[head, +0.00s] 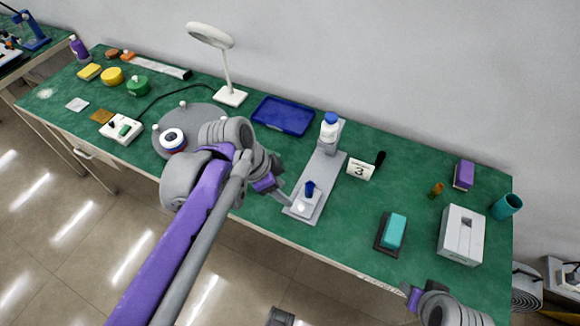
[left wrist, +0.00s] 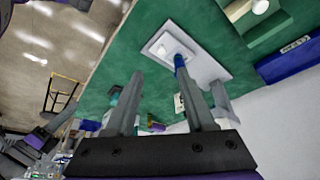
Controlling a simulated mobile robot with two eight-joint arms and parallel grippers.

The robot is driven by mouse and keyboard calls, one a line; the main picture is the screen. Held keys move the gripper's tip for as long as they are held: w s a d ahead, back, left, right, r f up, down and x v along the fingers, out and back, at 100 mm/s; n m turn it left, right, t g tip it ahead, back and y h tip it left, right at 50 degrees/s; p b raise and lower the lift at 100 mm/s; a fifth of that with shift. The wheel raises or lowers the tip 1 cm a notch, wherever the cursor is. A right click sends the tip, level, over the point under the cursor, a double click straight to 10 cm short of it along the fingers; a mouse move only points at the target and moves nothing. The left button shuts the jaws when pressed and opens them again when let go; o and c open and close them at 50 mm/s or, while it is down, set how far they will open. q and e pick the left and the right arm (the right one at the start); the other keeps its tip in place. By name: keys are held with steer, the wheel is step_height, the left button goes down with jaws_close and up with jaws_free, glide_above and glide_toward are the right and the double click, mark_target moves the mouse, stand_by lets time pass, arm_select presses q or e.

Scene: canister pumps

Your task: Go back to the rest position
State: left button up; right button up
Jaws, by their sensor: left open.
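My left gripper (head: 279,192) is open over the table's front edge, just left of a grey pump stand (head: 325,168). Its two separate fingers also show in the left wrist view (left wrist: 158,80), with nothing between them. A blue knob (head: 309,187) stands on the front plate of the stand. In the left wrist view the knob (left wrist: 179,61) shows right by one fingertip; I cannot tell whether they touch. A white bottle with a blue cap (head: 329,127) stands at the stand's back. My right gripper (head: 412,298) shows only in part at the bottom right, its jaws unclear.
The green table (head: 350,230) carries a blue tray (head: 283,115), a white lamp (head: 229,95), a card marked 3 (head: 360,170), a teal block (head: 396,231) and a white box (head: 461,235). A round grey turntable (head: 163,122) is partly hidden behind my left arm.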

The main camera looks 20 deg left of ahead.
arm_select(q)
steer(key=s+f+n+t+y+p, duration=0.2)
steer(key=s+n, duration=0.4)
steer(key=n, duration=0.3)
steer(key=shift+s+a+f+y+p, duration=0.2)
steer(key=shift+f+y+p, duration=0.4)
steer(key=shift+f+p, duration=0.2)
stand_by(0.8)
